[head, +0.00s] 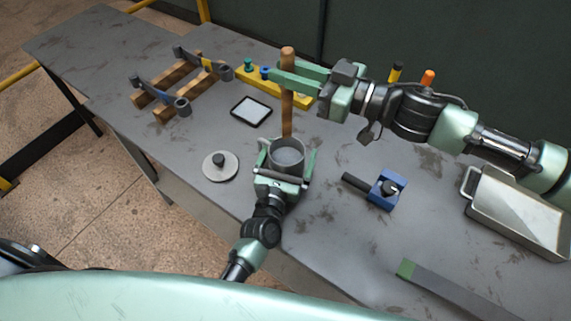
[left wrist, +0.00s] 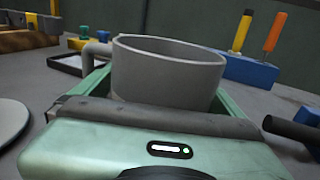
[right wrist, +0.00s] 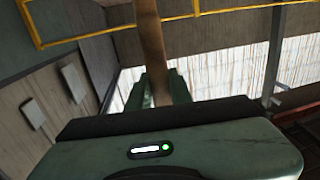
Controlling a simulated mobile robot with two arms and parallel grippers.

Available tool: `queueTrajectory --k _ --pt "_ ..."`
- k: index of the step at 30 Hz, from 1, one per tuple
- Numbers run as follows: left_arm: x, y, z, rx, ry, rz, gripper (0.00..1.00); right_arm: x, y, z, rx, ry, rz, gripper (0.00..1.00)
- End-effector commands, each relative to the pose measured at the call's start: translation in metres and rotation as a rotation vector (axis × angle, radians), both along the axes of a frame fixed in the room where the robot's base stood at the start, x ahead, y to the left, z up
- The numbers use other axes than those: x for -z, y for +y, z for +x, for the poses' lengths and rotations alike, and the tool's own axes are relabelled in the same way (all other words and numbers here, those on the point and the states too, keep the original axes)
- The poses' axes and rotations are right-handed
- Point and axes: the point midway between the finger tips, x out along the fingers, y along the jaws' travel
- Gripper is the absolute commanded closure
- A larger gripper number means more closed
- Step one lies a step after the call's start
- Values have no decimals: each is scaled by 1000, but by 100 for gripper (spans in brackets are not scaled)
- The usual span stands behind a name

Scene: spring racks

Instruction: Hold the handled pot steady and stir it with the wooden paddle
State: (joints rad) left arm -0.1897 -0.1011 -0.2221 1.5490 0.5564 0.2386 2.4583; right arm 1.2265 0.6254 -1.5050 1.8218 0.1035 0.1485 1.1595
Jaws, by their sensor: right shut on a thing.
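The grey handled pot (head: 288,170) stands on the table. Its handle shows on the left side of the pot in the left wrist view (left wrist: 168,72). My left gripper (head: 287,162) is open, with one finger on each side of the pot; a gap shows on the left finger's side. My right gripper (head: 287,88) is shut on the wooden paddle (head: 287,62) and holds it upright. The paddle also shows in the right wrist view (right wrist: 150,40). Its lower end is near the pot's far rim; no paddle shows inside the pot.
A round lid with a dark knob (head: 221,166) lies left of the pot. A blue block fixture (head: 387,190) and a metal tray (head: 520,213) are on the right.

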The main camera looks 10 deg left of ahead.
Motion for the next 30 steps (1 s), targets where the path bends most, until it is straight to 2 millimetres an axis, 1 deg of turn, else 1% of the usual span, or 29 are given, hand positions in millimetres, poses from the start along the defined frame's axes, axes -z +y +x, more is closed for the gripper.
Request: queueTrajectory --k 5,8,11,15,18,21,25,30 --pt "1 0 -5 0 1 1 0 0 0 0 0 0 0 100" --pt "2 1 -17 2 3 3 0 0 0 0 -1 0 0 100" --pt "1 3 -36 1 3 0 0 0 0 0 -1 0 0 100" --pt "1 5 -68 1 4 1 0 0 0 0 -1 0 0 100" --pt "1 6 -88 2 3 1 0 0 0 0 -1 0 0 100" --pt "1 8 -103 1 2 2 0 0 0 0 0 0 0 100" --pt "1 8 -115 1 1 1 0 0 0 0 0 0 0 100" --pt "0 9 -120 0 0 1 0 0 0 0 0 0 0 100"
